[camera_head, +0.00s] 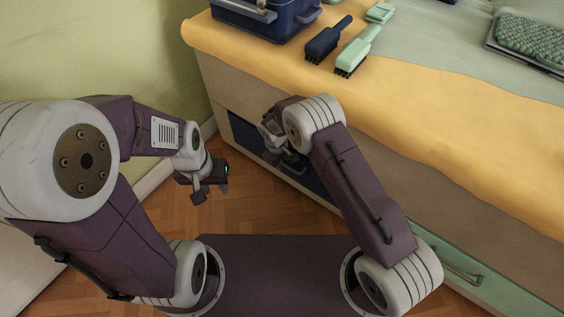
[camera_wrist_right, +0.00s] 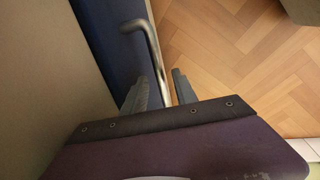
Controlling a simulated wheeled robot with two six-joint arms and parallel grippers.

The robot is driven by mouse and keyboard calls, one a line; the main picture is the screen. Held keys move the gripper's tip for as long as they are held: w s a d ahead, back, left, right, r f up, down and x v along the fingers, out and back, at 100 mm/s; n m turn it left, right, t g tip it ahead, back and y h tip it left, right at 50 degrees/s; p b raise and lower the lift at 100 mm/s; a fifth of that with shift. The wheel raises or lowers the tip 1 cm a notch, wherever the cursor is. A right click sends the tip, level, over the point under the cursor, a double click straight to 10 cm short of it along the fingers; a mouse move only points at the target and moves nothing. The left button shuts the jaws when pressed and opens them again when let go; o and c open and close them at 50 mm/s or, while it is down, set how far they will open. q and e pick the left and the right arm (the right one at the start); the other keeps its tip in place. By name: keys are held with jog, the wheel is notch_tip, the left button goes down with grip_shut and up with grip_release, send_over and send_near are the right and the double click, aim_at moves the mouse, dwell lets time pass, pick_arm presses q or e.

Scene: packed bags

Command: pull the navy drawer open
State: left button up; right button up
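The navy drawer (camera_head: 243,130) is low in the left part of the cabinet front. It looks flush with the front, and my right arm partly hides it. In the right wrist view its navy front (camera_wrist_right: 112,30) runs down the left, with a metal bar handle (camera_wrist_right: 152,50) standing out from it. My right gripper (camera_head: 288,160) is at this drawer. In the right wrist view its two fingers (camera_wrist_right: 160,92) are apart, with the handle bar between them and small gaps visible. My left gripper (camera_head: 211,190) hangs left of the cabinet, apart from it, with its fingers spread and empty.
A green drawer (camera_head: 490,275) with a metal handle is at the lower right. On the cabinet top (camera_head: 450,110) are a navy bin (camera_head: 265,22), a navy brush (camera_head: 328,40), a mint brush (camera_head: 357,50) and a green textured item (camera_head: 530,38). Wooden floor (camera_head: 265,205) lies in front.

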grip_shut()
dwell(1.4)
